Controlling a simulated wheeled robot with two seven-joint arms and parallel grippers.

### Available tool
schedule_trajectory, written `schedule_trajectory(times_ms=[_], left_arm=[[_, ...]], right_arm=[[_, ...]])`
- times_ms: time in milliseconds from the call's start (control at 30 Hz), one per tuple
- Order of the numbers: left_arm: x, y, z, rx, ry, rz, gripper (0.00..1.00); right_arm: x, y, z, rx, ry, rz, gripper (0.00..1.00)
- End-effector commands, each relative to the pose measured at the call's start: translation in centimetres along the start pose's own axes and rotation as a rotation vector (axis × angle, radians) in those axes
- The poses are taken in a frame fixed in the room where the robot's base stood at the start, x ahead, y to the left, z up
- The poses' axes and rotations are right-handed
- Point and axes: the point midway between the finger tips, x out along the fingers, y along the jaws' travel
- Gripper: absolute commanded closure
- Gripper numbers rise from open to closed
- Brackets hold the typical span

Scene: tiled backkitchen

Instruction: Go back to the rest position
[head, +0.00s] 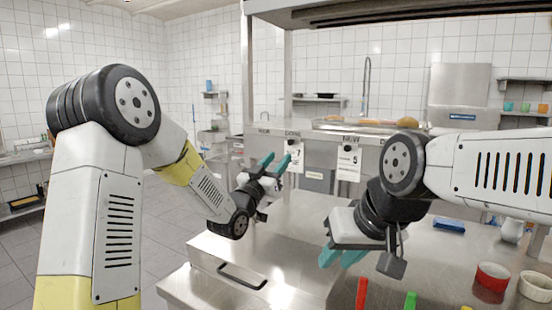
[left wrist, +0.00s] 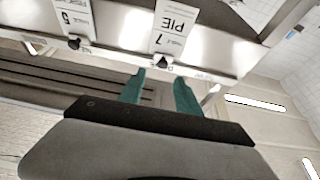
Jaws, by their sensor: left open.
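My left gripper (head: 275,161) is raised over the far left part of the steel counter, in front of the ticket rail. Its teal fingers also show in the left wrist view (left wrist: 160,80), spread apart with nothing between them. My right gripper (head: 342,258) hangs over the middle of the counter, its teal fingers pointing down and to the left.
The steel counter (head: 285,233) has a handled front section at left. Paper tickets (head: 347,162) hang from the rail. A red ramekin (head: 491,277), a white ramekin (head: 537,286), a blue item (head: 449,225) and red (head: 361,293) and green (head: 410,300) handles lie at right.

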Motion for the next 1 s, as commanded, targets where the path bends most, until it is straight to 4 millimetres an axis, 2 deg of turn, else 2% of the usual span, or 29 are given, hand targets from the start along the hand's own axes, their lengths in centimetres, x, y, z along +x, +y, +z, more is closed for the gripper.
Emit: schedule_trajectory(times_ms=[267, 367, 467, 567, 667, 733, 867, 1000], left_arm=[[-0.1, -0.3, -0.3, 0.012, -0.029, -0.009, 0.60], [-0.7, -1.1, -0.9, 0.040, -0.119, -0.038, 0.60], [-2.5, -2.7, -1.7, 0.071, -0.268, -0.095, 0.60], [-5.8, -4.3, -2.6, 0.082, -0.438, -0.171, 0.60], [-10.2, -5.5, -3.3, 0.066, -0.605, -0.249, 0.60], [-13.9, -5.9, -3.9, 0.039, -0.719, -0.303, 0.60], [-21.7, -5.2, -4.9, -0.042, -0.919, -0.388, 0.60], [-29.9, -2.7, -5.8, -0.158, -1.109, -0.442, 0.60]], right_arm=[[0.0, 0.0, 0.0, 0.000, 0.000, 0.000, 0.71], [0.0, 0.0, 0.0, 0.000, 0.000, 0.000, 0.71], [0.0, 0.0, 0.0, 0.000, 0.000, 0.000, 0.71], [0.0, 0.0, 0.0, 0.000, 0.000, 0.000, 0.71], [0.0, 0.0, 0.0, 0.000, 0.000, 0.000, 0.71], [0.0, 0.0, 0.0, 0.000, 0.000, 0.000, 0.71], [0.0, 0.0, 0.0, 0.000, 0.000, 0.000, 0.71], [0.0, 0.0, 0.0, 0.000, 0.000, 0.000, 0.71]])
